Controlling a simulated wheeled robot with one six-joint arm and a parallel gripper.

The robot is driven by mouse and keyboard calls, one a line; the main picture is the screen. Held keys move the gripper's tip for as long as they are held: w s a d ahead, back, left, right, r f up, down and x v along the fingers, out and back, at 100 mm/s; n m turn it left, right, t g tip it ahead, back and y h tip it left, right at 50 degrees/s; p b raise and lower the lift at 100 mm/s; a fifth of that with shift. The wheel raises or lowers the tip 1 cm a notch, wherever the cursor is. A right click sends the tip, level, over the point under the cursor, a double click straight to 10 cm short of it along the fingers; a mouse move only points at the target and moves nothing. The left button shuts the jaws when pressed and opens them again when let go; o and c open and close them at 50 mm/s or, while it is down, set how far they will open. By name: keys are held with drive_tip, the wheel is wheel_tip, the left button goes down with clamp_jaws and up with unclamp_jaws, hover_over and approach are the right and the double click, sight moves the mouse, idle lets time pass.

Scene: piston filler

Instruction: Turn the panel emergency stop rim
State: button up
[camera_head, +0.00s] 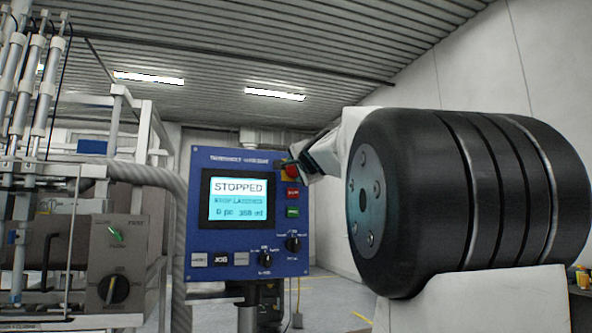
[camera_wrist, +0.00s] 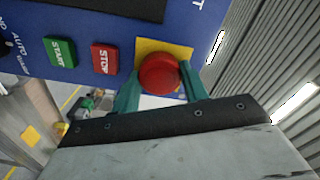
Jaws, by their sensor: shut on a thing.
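The red emergency stop button (camera_wrist: 159,74) sits on a yellow plate (camera_wrist: 178,48) at the edge of the blue control panel. In the head view the button (camera_head: 291,171) is at the panel's upper right, partly hidden by my gripper. My gripper (camera_wrist: 160,88) has its two teal fingers on either side of the red rim, shut on it. In the head view my gripper (camera_head: 305,162) reaches the panel from the right. The blue panel (camera_head: 236,172) shows a screen (camera_head: 238,201) reading "STOPPED".
A red STOP button (camera_wrist: 104,59) and a green START button (camera_wrist: 61,52) lie beside the emergency stop. Black selector knobs (camera_head: 293,244) sit lower on the panel. Filler machinery (camera_head: 80,200) with a grey box (camera_head: 116,262) stands at the left.

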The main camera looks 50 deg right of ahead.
drive_tip(key=m, duration=0.6)
idle(0.7)
drive_tip(key=o, duration=1)
drive_tip(key=shift+s, duration=0.1)
drive_tip(key=v, duration=0.7)
drive_tip(key=shift+s+a, duration=0.2)
drive_tip(key=shift+s, duration=0.1)
